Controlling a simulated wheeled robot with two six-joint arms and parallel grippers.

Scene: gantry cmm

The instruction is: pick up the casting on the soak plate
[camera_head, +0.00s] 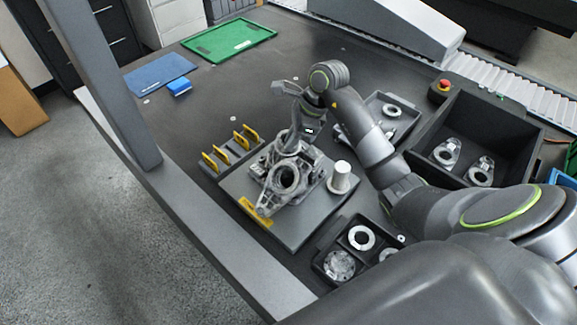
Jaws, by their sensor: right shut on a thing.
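A grey metal casting (287,181) with a round bore is over the dark grey plate (300,228) that has a yellow label on its front edge. My right arm reaches in from the right, and my right gripper (291,150) points down at the casting's far side. It is shut on the casting there. The fingertips are partly hidden against the grey metal. I cannot tell whether the casting touches the plate or is slightly raised. My left gripper is not in view.
A white cylinder (341,177) stands on the plate's right side. Yellow clips in a rack (229,160) are at the left. A black bin (508,134) with castings is at the right; a parts tray (317,262) is in front. The table's far left has free room.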

